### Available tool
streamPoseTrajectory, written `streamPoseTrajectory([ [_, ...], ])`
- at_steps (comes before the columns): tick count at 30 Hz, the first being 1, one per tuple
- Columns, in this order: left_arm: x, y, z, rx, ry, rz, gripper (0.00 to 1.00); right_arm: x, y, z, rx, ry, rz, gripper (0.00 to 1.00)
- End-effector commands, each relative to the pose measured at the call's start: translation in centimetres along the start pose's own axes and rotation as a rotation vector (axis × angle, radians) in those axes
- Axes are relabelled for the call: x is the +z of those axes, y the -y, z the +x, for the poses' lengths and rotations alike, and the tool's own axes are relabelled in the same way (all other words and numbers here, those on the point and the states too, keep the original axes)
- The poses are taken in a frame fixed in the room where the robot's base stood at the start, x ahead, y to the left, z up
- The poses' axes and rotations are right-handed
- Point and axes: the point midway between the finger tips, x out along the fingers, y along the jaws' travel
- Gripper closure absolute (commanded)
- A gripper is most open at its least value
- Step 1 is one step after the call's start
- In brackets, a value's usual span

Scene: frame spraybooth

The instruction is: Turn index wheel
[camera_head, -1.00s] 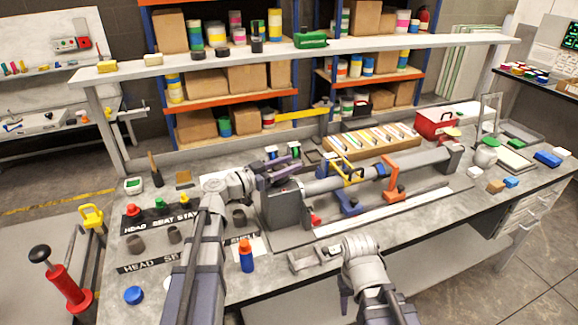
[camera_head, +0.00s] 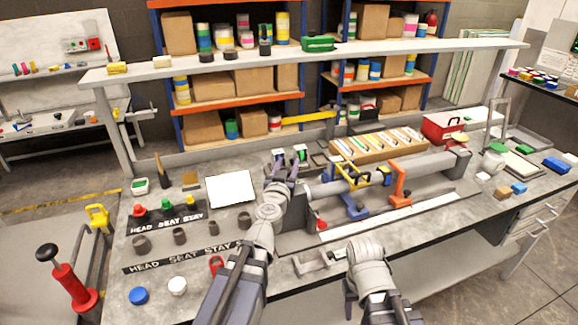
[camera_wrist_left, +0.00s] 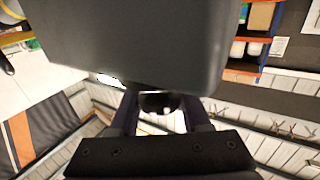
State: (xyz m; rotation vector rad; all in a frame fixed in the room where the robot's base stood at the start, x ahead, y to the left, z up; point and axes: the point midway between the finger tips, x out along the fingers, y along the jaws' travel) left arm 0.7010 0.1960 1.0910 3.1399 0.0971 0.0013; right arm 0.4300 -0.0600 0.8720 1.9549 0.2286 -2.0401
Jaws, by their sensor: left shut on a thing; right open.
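My left gripper (camera_head: 283,168) is at the left end of the long grey tube fixture (camera_head: 425,164), by the headstock, which my arm largely covers. In the left wrist view its two fingers are closed on a small dark rounded piece (camera_wrist_left: 160,103), perhaps a knob or handle of the index wheel. A large dark block (camera_wrist_left: 130,40) fills the top of that view just beyond it. The index wheel itself cannot be clearly made out. My right gripper (camera_head: 348,297) is open and empty, hanging low at the bench's front edge.
A blue clamp (camera_head: 354,208) and an orange clamp (camera_head: 399,188) stand along the tube. A pale grey vise-like block (camera_head: 312,262) sits at the front edge. A white panel (camera_head: 230,188), dark cups and labelled strips lie to the left. A wooden rack (camera_head: 375,146) stands behind.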

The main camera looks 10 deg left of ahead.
Motion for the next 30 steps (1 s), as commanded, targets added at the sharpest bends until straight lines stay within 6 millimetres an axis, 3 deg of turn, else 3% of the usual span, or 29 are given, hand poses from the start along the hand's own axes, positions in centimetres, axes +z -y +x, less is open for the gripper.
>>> streamPoseTrajectory([
  [21, 0.0, 1.2, -0.1, -0.500, 0.001, 0.001, 1.00, 0.0, 0.0, 0.0, 0.000, 0.000, 0.000, 0.50],
  [30, 0.0, 1.7, -0.4, -0.624, 0.001, 0.001, 1.00, 0.0, 0.0, 0.0, 0.000, 0.000, 0.000, 0.50],
])
